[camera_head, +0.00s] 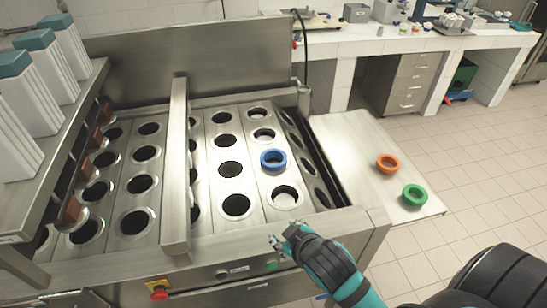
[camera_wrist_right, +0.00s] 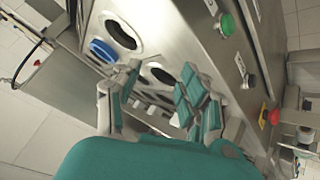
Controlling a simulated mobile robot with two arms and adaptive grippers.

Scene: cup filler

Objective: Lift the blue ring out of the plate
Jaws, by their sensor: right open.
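The blue ring (camera_head: 273,160) sits in a hole of the steel plate (camera_head: 253,190), in the right-hand column of holes. It also shows in the right wrist view (camera_wrist_right: 103,50), at the upper left. My right gripper (camera_head: 281,238) is open and empty near the machine's front edge, nearer to me than the ring and apart from it. In the right wrist view its two fingers (camera_wrist_right: 150,92) are spread, with the front part of the plate beyond them. My left gripper is not in view.
An orange ring (camera_head: 387,163) and a green ring (camera_head: 414,196) lie on the side shelf (camera_head: 345,140) at the right. A raised steel bar (camera_head: 177,170) divides the plate. A red button (camera_head: 159,293) and a green button (camera_head: 271,264) are on the front panel. White cup stacks (camera_head: 30,100) stand at the left.

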